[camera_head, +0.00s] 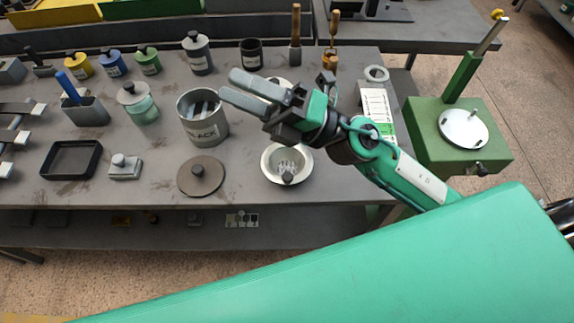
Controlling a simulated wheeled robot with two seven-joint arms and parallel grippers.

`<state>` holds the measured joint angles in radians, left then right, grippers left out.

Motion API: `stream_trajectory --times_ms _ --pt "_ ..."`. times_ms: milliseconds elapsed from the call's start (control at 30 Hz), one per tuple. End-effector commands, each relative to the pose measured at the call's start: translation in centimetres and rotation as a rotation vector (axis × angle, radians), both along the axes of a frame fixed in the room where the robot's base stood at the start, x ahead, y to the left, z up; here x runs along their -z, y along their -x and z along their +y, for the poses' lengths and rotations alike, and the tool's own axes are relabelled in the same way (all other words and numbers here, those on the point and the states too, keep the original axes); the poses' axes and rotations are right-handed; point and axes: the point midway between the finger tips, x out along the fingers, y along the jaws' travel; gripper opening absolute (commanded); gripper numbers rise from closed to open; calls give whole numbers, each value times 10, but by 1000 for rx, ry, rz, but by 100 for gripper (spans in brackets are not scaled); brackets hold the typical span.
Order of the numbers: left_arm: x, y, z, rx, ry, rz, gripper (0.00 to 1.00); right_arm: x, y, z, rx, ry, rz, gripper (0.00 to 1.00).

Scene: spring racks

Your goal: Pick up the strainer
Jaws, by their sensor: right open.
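A pale round dish (270,164) with a speckled, perforated-looking bottom and a small dark knob at its front looks like the strainer. It sits on the grey bench near the front edge, below my right gripper in the picture. My right gripper (231,86) is open and empty. Its two grey fingers point left, above the bench and beside the rim of a grey can marked with black letters (205,133). Another pale round thing (284,82) behind the fingers is partly hidden, so I cannot tell what it is. My left gripper is not in view.
A dark round lid (201,176) lies left of the dish. A black tray (71,159), a glass jar (141,107) and several small coloured pots stand further left. A green stand with a round plate (463,127) is at right. Bare bench surrounds the dish's left side.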

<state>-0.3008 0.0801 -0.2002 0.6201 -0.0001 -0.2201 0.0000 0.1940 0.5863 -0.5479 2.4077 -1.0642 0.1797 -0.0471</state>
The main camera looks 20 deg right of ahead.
Motion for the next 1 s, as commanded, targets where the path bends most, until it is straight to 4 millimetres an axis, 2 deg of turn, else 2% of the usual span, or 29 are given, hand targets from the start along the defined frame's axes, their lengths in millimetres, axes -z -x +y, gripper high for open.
stream_trajectory --times_ms 33,133,233,300,367,467,600,700,800,900,1000 --pt "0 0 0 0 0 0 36 5 11 11 -53 103 -94 49" --pt "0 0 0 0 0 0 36 25 31 26 -157 316 -261 49" --pt "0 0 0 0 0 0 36 56 44 31 -249 546 -409 49" --pt "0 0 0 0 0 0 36 80 47 26 -307 715 -498 49" --pt "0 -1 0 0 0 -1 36 102 46 17 -353 866 -566 49" --pt "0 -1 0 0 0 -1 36 135 37 -8 -417 1126 -653 49" --pt "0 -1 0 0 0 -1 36 167 16 -56 -476 1461 -713 49" --pt "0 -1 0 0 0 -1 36 178 3 -87 -500 1639 -721 49" --pt "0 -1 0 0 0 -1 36 182 -5 -107 -512 1751 -717 49" --pt "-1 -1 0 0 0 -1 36 186 -9 -116 -519 1801 -712 49" --pt "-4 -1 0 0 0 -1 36 196 -11 -113 -523 1809 -708 49"
